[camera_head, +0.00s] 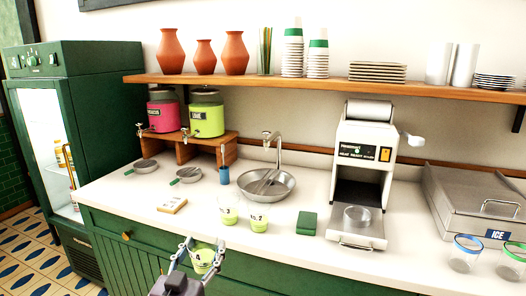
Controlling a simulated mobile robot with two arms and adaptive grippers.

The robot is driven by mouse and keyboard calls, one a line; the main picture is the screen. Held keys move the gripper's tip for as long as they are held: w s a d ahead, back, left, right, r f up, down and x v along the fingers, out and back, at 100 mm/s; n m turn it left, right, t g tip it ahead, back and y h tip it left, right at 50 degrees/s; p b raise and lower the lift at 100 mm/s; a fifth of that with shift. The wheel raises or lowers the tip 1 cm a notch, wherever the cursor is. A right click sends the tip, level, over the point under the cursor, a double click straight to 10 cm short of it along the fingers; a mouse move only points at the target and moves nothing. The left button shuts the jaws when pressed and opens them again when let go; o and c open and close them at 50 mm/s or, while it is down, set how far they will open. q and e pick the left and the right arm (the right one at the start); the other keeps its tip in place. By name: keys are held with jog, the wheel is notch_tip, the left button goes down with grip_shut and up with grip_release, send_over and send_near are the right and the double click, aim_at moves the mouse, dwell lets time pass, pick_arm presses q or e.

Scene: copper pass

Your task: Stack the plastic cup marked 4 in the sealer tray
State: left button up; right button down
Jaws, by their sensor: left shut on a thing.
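My left gripper (194,252) is shut on a clear plastic cup marked 4 (204,262), which has green content. It holds the cup in front of the counter's front edge, low in the view. The white heat sealer (358,150) stands on the counter to the right. Its metal tray (352,240) is at the front of its base, with a round metal cup holder (357,217) on it. I cannot see into the holder fully. The cup marked 3 (228,213) and the cup marked 2 (259,222) stand on the counter beyond my gripper. My right gripper is out of view.
A green block (307,222) lies left of the sealer. A sink bowl (288,190) with a tap is behind the cups. An ice bin (480,204) and rimmed glasses (466,255) stand at the right. A shelf (300,84) hangs above.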

pick_arm(q)
jog(key=s+a+f+n+y, duration=0.1)
jog(key=s+a, duration=0.1)
jog(key=s, duration=0.7)
jog(key=s+a+f+y, duration=0.1)
jog(key=s+a+f, duration=0.1)
jog(key=s, duration=0.6)
jog(key=shift+s+a+n+y, duration=0.25)
jog(key=shift+s+n+y, duration=0.1)
jog(key=shift+n+y, duration=0.05)
